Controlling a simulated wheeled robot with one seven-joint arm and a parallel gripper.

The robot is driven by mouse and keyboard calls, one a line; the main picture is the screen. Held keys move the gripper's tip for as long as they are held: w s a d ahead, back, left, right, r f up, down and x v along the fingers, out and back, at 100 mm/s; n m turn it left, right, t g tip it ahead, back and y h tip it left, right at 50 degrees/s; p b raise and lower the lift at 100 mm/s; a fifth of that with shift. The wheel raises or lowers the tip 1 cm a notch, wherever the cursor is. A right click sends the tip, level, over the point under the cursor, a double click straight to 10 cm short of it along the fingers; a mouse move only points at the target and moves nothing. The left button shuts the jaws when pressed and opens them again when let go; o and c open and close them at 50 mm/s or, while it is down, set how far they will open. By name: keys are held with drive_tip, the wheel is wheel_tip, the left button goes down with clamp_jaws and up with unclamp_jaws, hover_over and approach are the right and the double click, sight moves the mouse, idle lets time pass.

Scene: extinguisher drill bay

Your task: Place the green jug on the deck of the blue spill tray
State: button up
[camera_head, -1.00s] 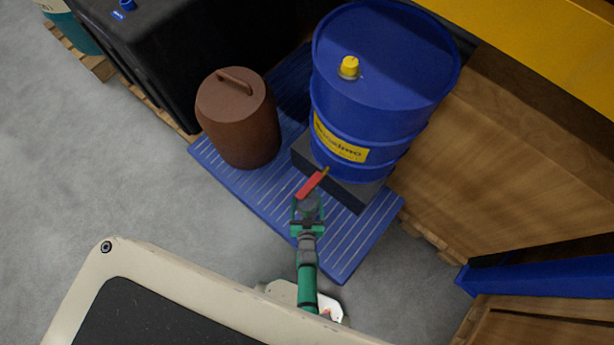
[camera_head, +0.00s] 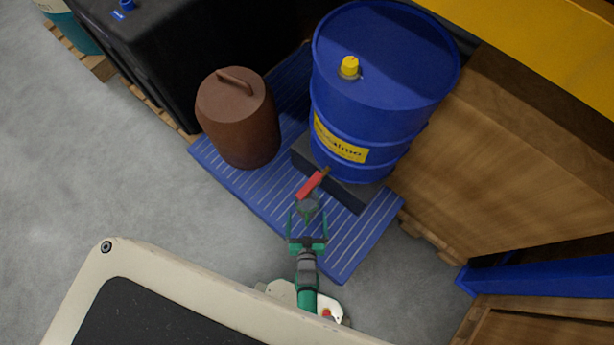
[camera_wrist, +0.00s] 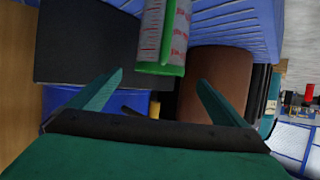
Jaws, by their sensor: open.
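The green jug (camera_head: 307,209) shows small in the head view over the front part of the blue spill tray (camera_head: 250,190), just below a red-handled piece at the drum. In the wrist view the jug (camera_wrist: 165,35) is clear with red markings and a green edge; its other end is cut off. It appears to stand upright on the slatted deck (camera_wrist: 235,18), but its base is hidden. My gripper (camera_head: 308,217) is open and empty, its fingers either side of the jug's line and drawn back towards me. The fingers also show in the wrist view (camera_wrist: 160,80).
A blue drum (camera_head: 385,70) stands on a dark block (camera_head: 350,190) on the tray, with a red handle (camera_head: 311,186) projecting towards the jug. A brown can (camera_head: 238,125) stands on the tray's left. Wooden crates (camera_head: 490,150) flank the right. Floor at left is clear.

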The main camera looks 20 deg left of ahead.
drive_tip(key=shift+v, duration=2.25)
drive_tip(key=s+d+r+m+t+h, duration=0.1)
drive_tip(key=s+d+r, duration=0.1)
drive_tip(key=r, duration=1.1)
drive_tip(key=s+d+r+m+t+h, duration=0.1)
drive_tip(key=s+d+r+h, duration=0.1)
drive_tip(key=r, duration=1.2)
drive_tip(key=s+d+r+m+h, duration=0.1)
drive_tip(key=s+d+r, duration=0.3)
drive_tip(key=r, duration=0.9)
drive_tip(key=shift+s+d+r+m+t+h, duration=0.3)
drive_tip(key=shift+s+m+t+h, duration=0.15)
drive_tip(key=shift+s, duration=0.55)
drive_tip(key=shift+c, duration=0.4)
